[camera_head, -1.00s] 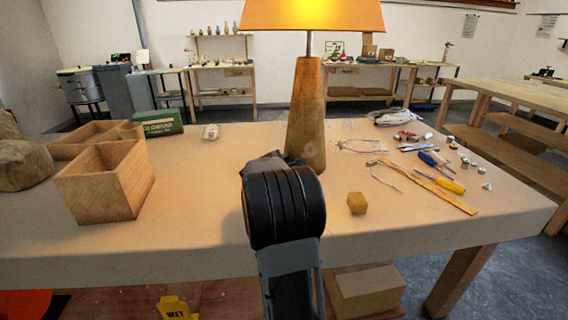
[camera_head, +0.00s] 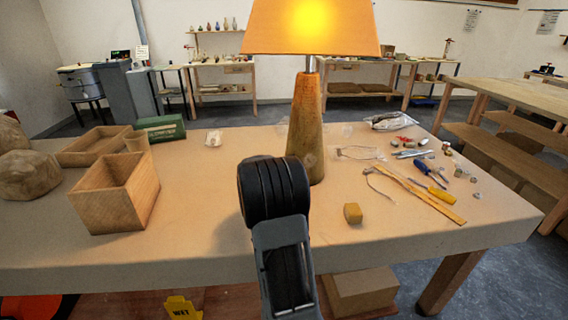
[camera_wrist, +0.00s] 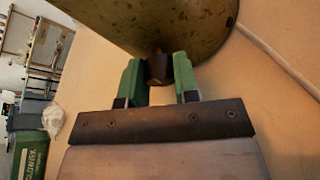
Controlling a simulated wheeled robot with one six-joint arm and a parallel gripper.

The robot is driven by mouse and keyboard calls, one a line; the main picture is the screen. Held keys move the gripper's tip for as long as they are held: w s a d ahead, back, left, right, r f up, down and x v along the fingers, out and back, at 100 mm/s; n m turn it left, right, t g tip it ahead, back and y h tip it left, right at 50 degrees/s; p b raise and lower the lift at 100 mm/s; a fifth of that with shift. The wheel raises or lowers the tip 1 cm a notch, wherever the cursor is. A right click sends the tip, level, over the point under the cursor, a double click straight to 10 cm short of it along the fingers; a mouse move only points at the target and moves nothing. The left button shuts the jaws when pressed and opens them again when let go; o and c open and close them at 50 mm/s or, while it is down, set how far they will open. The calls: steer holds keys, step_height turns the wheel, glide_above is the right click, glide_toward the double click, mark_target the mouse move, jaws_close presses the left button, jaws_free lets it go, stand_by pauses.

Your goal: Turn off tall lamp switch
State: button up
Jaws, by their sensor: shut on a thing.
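The tall lamp stands on the table with a tapered wooden-looking base (camera_head: 306,125) and an orange shade (camera_head: 312,28) that glows brightly. In the wrist view its rounded base (camera_wrist: 160,22) fills the top, and a small dark switch knob (camera_wrist: 159,68) sticks out from it. My gripper (camera_wrist: 159,75) is at the lamp's base with its green fingers on either side of the knob, shut on it. In the head view my arm hides the fingers and the knob.
A wooden box (camera_head: 117,195) and a green box (camera_head: 160,128) stand at the left. A small yellow-brown block (camera_head: 352,213), a yellow ruler (camera_head: 425,195) and screwdrivers (camera_head: 436,193) lie at the right. Bare table shows in front of the block.

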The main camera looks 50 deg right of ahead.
steer(key=n+g+p, duration=0.1)
steer(key=p, duration=0.1)
steer(key=n+g+p, duration=0.1)
steer(key=p, duration=0.2)
steer(key=n+g+p, duration=0.1)
steer(key=n+p, duration=0.1)
steer(key=p, duration=0.1)
steer(key=shift+w+r, duration=0.15)
steer(key=shift+r, duration=0.15)
steer(key=n+g+p, duration=0.1)
steer(key=n+p, duration=0.1)
steer(key=p, duration=0.1)
steer(key=shift+f, duration=0.15)
steer(key=shift+f+n+g+p, duration=0.15)
steer(key=shift+n+g+p, duration=0.75)
steer(key=shift+n+p, duration=0.2)
steer(key=o, duration=0.9)
steer(key=shift+w, duration=0.1)
steer(key=b+v, duration=0.1)
steer(key=v, duration=1.2)
steer(key=shift+w+a+b, duration=0.15)
steer(key=shift+a+b, duration=0.25)
